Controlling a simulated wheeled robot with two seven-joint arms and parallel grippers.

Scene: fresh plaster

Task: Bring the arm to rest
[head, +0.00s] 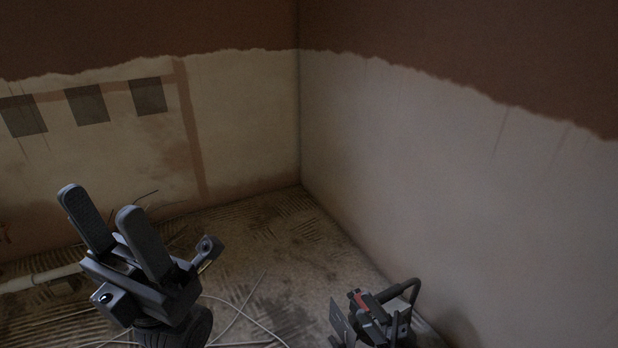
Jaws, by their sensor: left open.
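My left gripper (100,219) is in the lower left of the head view. Its two dark grey fingers point up and to the left, with a clear gap and nothing between them. It is held up in front of the floor and the left wall, touching nothing that I can see. At the bottom right, a dark device (370,312) with a red part, a flat grey plate and a curved dark handle or hose shows partly. It sits where my right gripper appears to be; I cannot make out the fingers, and the frame's bottom edge cuts it off.
The left wall (245,120) and right wall (450,190) are partly plastered and meet in a corner ahead. The ridged, dirty floor (275,235) has loose pale cables (235,318). A pale pipe (40,278) runs low at the left. The air ahead is free.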

